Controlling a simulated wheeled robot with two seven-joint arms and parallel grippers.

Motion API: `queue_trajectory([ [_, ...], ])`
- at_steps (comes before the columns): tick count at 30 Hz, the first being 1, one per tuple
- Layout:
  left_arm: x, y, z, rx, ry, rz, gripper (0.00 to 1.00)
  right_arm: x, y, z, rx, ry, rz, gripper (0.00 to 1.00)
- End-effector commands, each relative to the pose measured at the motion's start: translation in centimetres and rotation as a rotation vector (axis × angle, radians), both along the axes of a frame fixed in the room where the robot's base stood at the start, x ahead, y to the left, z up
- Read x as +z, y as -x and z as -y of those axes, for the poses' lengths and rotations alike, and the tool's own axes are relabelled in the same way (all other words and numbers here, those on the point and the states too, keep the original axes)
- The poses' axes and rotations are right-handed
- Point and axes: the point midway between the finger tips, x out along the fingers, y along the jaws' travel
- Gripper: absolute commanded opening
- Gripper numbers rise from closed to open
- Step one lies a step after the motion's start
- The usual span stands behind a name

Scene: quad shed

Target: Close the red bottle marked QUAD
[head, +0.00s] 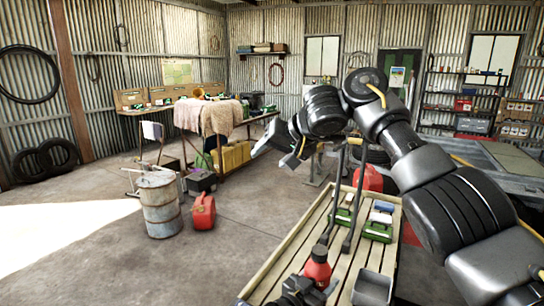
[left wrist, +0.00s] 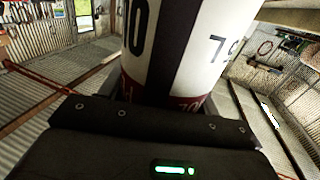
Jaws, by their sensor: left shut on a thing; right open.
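The red bottle (head: 318,270) stands upright at the near end of the slatted bench, with a dark piece at its top. I cannot tell whether that piece is a cap seated on it. My left gripper (head: 304,290) is at the bottle's lower part, partly cut off by the bottom edge, and is shut on it. In the left wrist view the bottle (left wrist: 180,45) fills the middle close up, with a white and black label, printed digits and a red band. No word QUAD is readable. My right gripper (head: 270,157) is open and empty, up and left of the bottle.
On the slatted wooden bench (head: 292,245) are a grey bin (head: 373,288) and green boxes (head: 378,228). Two dark rods (head: 357,210) rise near the bottle. A rusty drum (head: 161,205) and a red can (head: 203,212) stand on the floor at left.

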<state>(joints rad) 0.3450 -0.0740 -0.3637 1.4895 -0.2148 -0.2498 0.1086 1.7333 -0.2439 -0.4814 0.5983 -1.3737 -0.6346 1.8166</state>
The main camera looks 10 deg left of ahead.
Motion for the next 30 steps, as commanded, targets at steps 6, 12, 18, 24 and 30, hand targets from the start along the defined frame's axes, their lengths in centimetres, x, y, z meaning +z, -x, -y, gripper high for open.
queue_trajectory([
  [6, -0.04, 0.01, 0.00, 0.000, -0.001, -0.001, 0.00, -0.01, 0.21, -0.17, -0.013, -0.011, -0.016, 0.63],
  [12, -0.04, 0.01, 0.00, 0.000, -0.001, -0.001, 0.00, -0.02, 0.20, -0.16, -0.012, -0.010, -0.015, 0.63],
  [18, -0.03, 0.01, -0.01, 0.000, -0.001, -0.001, 0.88, -0.02, 0.19, -0.15, -0.012, -0.010, -0.015, 0.63],
  [24, -0.02, 0.01, -0.01, 0.000, 0.000, 0.000, 0.88, -0.03, 0.19, -0.15, -0.012, -0.010, -0.015, 0.63],
  [30, -0.20, 0.80, -0.60, 0.001, -0.001, 0.001, 0.88, -0.38, 0.18, -0.15, -0.013, -0.010, -0.015, 0.63],
])
